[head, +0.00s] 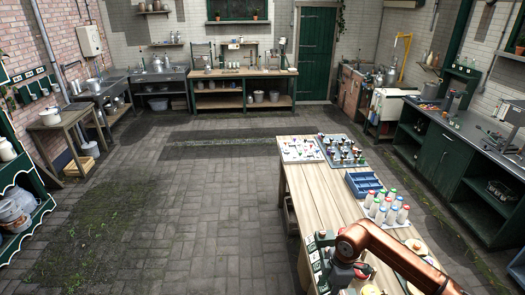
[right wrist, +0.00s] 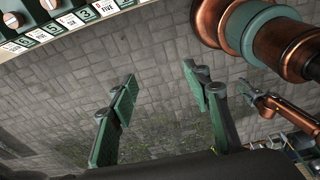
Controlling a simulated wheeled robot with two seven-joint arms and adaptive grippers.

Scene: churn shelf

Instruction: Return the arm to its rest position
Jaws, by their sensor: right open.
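My right gripper (right wrist: 160,86) is open in the right wrist view. Its two green fingers stand well apart with nothing between them, above the grey paved floor (right wrist: 155,60). In the head view my copper right arm comes in at the bottom right, over the near end of the long wooden table (head: 315,190); its fingers are not clear there. My left gripper is not seen in the head view.
On the table are a white board (head: 301,149), a dark tray with small items (head: 341,151), a blue crate (head: 363,183) and several bottles (head: 385,207). A green labelled rack (head: 320,262) stands beside my right arm. The paved floor left of the table is clear.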

